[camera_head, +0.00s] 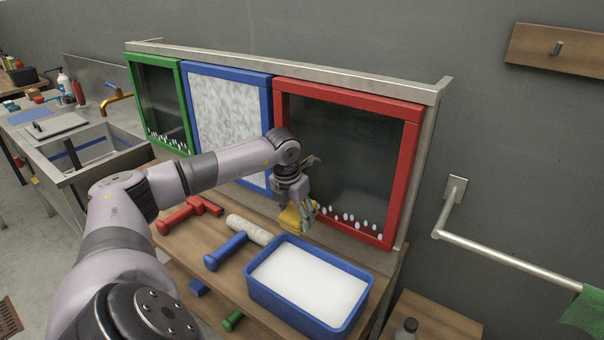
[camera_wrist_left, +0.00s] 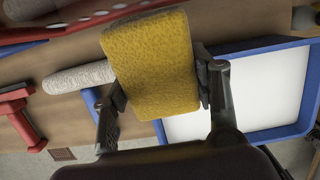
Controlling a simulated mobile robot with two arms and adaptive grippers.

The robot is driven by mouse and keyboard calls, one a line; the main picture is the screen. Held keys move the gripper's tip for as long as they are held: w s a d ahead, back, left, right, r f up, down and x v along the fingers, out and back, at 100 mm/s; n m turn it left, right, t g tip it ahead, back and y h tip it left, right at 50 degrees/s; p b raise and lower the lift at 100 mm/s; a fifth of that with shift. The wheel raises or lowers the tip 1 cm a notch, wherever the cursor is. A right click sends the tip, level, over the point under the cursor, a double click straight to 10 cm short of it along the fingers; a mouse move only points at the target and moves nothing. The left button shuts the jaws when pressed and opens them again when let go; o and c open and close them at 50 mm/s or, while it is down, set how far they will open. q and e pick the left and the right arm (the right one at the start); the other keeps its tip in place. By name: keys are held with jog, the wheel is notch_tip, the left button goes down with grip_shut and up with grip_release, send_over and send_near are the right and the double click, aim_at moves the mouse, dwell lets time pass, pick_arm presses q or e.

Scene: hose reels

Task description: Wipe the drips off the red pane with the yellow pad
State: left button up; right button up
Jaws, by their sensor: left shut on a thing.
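The red pane (camera_head: 342,146) is a dark glass in a red frame at the right of the rack, with a row of white drips (camera_head: 349,217) along its lower edge. My left gripper (camera_head: 300,215) is in front of the pane's lower left part, shut on the yellow pad (camera_head: 291,219). The left wrist view shows the yellow pad (camera_wrist_left: 150,62) held between both fingers. I cannot tell whether the pad touches the glass. The arm hides part of the blue-framed pane. My right gripper is not in view.
A blue tub of white liquid (camera_head: 349,320) stands on the bench below the red pane. A blue-handled roller (camera_head: 226,252) and a red tool (camera_head: 178,218) lie left of it. The blue-framed pane (camera_head: 228,110) looks frosted, and the green-framed one (camera_head: 160,95) has white drips. A rail (camera_head: 490,252) juts out at right.

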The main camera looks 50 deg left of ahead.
pick_arm(q)
jog(key=shift+s+a+b, duration=0.25)
jog(key=shift+a+b, duration=0.05)
jog(key=shift+a, duration=0.85)
jog(key=a, duration=0.2)
jog(key=s+a+b, duration=0.1)
jog(key=a, duration=0.2)
jog(key=shift+s+a, duration=0.1)
jog(key=shift+s, duration=0.05)
jog(key=s+d+b, duration=0.1)
jog(key=s+b, duration=0.5)
jog(key=b, duration=0.2)
jog(key=shift+s+d, duration=0.35)
jog(key=shift+f, duration=0.1)
dwell(0.4)
